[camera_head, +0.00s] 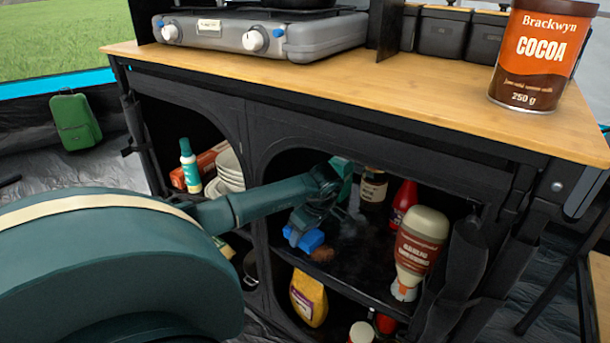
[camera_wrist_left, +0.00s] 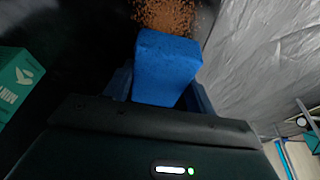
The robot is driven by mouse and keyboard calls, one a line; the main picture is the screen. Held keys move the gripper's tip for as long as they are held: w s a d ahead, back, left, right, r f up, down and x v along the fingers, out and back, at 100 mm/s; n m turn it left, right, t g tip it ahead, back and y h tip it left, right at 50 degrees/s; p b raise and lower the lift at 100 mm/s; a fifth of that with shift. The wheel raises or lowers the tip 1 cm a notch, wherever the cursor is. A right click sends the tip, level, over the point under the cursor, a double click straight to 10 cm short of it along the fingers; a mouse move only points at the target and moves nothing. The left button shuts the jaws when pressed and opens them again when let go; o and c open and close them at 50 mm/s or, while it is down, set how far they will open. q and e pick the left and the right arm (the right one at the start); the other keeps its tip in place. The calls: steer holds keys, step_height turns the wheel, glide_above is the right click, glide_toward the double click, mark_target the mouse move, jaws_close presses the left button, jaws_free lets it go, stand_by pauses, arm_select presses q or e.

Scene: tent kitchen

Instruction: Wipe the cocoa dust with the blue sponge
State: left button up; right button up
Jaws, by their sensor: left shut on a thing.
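My left gripper (camera_head: 300,232) reaches into the right-hand opening of the black cabinet and is shut on the blue sponge (camera_head: 309,241). In the left wrist view the sponge (camera_wrist_left: 165,68) sits between the two fingers of the gripper (camera_wrist_left: 161,88). The cocoa dust (camera_wrist_left: 166,14) is a brown grainy patch on the dark shelf, just past the sponge's far end. It also shows in the head view as a brown spot (camera_head: 322,253) right beside the sponge. I cannot tell whether the sponge touches the shelf. My right gripper is out of view.
On the same shelf stand a garlic dressing bottle (camera_head: 420,245), a red bottle (camera_head: 404,200) and a dark jar (camera_head: 373,187). The cabinet's dark frame borders the opening. A cocoa tin (camera_head: 538,55) and a stove (camera_head: 262,32) stand on the wooden top.

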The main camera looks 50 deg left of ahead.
arm_select(q)
steer(key=shift+f+b, duration=0.55)
steer(key=shift+f, duration=0.3)
